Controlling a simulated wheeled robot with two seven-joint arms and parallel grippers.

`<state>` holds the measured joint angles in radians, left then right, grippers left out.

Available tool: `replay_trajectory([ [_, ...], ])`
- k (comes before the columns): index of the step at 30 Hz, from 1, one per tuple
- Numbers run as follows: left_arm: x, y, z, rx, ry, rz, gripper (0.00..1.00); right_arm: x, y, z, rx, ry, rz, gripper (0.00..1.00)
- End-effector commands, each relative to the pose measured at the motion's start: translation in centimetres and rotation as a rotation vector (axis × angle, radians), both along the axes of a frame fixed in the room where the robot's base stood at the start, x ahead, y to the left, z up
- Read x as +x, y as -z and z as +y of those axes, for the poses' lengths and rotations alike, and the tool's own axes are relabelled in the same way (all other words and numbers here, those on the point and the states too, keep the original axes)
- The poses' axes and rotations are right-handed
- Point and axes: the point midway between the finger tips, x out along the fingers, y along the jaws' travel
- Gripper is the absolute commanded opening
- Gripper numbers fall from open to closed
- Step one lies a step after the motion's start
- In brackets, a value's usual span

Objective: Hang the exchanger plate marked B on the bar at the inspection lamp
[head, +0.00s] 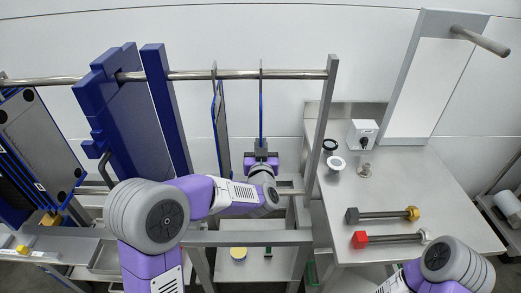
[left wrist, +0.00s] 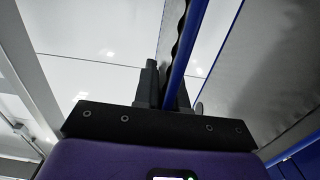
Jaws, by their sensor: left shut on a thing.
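A thin exchanger plate (head: 261,105) with a blue edge hangs nearly edge-on from the rail, the rightmost plate there. My left gripper (head: 262,155) is shut on its lower part. In the left wrist view the fingers (left wrist: 165,95) close on the blue-edged plate (left wrist: 190,45). No letter B is legible on it from here. The inspection lamp (head: 425,85) is a pale upright panel at the right, with a bare bar (head: 482,40) sticking out near its top. My right arm shows at the bottom right, but its gripper is out of view.
Another plate (head: 221,125) hangs just left, beside thick blue frame plates (head: 168,110). The rail (head: 290,74) ends at a steel post (head: 320,125). The steel table (head: 410,180) carries a switch box (head: 362,134), round parts and two bolts (head: 385,238); its middle is clear.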

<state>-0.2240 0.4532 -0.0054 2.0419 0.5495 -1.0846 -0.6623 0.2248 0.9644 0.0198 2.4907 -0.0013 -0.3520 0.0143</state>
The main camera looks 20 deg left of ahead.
Motion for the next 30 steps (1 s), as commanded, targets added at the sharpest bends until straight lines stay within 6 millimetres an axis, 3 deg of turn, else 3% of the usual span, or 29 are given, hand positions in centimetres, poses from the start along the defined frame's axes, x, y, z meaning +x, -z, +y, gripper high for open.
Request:
replay_trajectory([
  [1, 0.4, -1.1, 0.8, 0.003, -0.016, -0.024, 0.00, 0.0, -0.1, 0.0, 0.000, 0.000, 0.000, 0.43],
  [7, 0.4, -1.7, 0.8, 0.003, -0.016, -0.024, 0.00, 0.0, -0.6, 0.0, 0.000, 0.000, 0.000, 0.43],
  [30, 0.3, -2.6, 0.2, -0.002, -0.007, -0.017, 0.00, 0.0, -1.4, 0.0, 0.000, 0.000, 0.000, 0.43],
])
